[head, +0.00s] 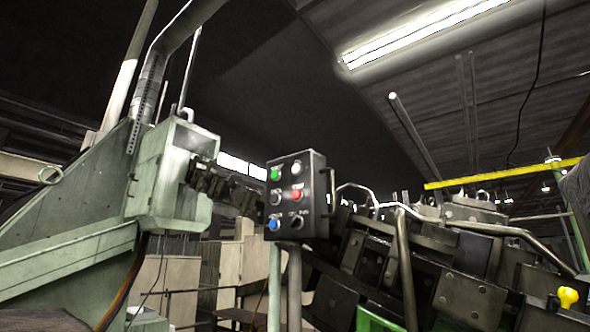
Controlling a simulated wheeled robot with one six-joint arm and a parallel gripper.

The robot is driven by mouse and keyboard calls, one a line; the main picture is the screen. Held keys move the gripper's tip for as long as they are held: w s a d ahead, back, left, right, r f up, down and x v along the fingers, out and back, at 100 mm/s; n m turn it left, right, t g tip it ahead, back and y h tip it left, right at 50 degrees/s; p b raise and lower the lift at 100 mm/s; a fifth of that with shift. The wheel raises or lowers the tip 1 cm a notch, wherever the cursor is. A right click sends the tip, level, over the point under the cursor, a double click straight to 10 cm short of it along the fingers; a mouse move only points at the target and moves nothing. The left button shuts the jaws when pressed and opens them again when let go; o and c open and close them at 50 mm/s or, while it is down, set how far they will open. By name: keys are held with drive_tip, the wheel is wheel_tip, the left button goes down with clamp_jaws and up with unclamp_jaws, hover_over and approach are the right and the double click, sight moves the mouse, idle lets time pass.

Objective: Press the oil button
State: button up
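A dark control box (317,208) stands on a post near the middle of the head view, its face turned toward me. The face carries a green button (275,174), a white one (296,167), a red one (297,194), a blue one (273,225), a dark one (276,198) and a black knob (296,223). The small labels are too blurred to read, so I cannot tell which is the oil button. No button is covered. My gripper is not in view.
A pale green machine housing (160,180) stands left of the box. Dark machinery (470,290) with curved pipes fills the right. A yellow knob (567,297) is at lower right, and a yellow beam (500,174) runs above. The space before the box face looks clear.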

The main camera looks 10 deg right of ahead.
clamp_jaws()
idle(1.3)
